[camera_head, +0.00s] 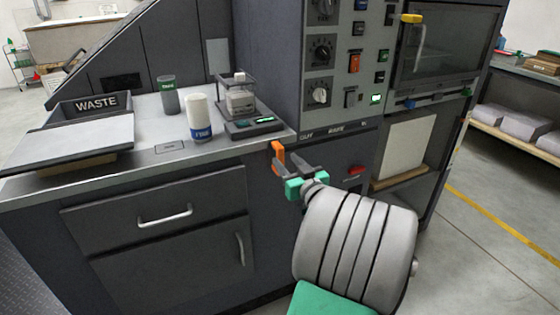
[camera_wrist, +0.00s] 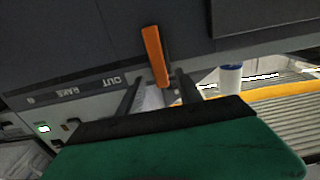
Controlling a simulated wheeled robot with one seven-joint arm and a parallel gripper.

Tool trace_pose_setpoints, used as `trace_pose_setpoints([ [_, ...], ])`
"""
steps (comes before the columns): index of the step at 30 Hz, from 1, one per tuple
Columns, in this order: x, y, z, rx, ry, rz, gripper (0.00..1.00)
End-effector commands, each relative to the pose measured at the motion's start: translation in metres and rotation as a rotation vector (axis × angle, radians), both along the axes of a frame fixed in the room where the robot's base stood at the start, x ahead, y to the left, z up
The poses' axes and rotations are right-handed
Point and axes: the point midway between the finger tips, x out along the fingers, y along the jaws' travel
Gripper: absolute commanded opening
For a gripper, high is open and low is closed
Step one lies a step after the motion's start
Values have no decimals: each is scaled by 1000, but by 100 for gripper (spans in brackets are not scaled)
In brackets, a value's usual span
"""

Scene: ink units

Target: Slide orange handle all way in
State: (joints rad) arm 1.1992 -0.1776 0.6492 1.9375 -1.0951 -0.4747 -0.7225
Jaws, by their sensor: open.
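The orange handle (camera_head: 278,154) stands out from the dark front panel, just below the cabinet's lower edge and at the right end of the counter. In the wrist view the orange handle (camera_wrist: 154,56) is a slanted bar whose lower end lies between the two finger lines. My gripper (camera_head: 296,166) is open, with its dark fingers right beside the handle. In the wrist view my gripper's fingers (camera_wrist: 153,88) reach up on both sides of the handle's lower end. I cannot tell whether they touch it.
A red handle (camera_head: 354,172) is on the panel to the right. The counter (camera_head: 160,140) holds a waste bin (camera_head: 82,112), a green-capped bottle (camera_head: 169,95), a blue-labelled bottle (camera_head: 199,118) and a scale (camera_head: 250,125). A drawer (camera_head: 100,215) is below. Floor at right is clear.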

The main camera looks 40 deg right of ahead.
Motion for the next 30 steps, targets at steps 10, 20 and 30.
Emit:
trace_pose_setpoints([
  [10,46,-13,0,1,2,2,42],
  [20,46,-13,0,1,3,1,32],
  [30,46,-13,0,1,3,1,4],
])
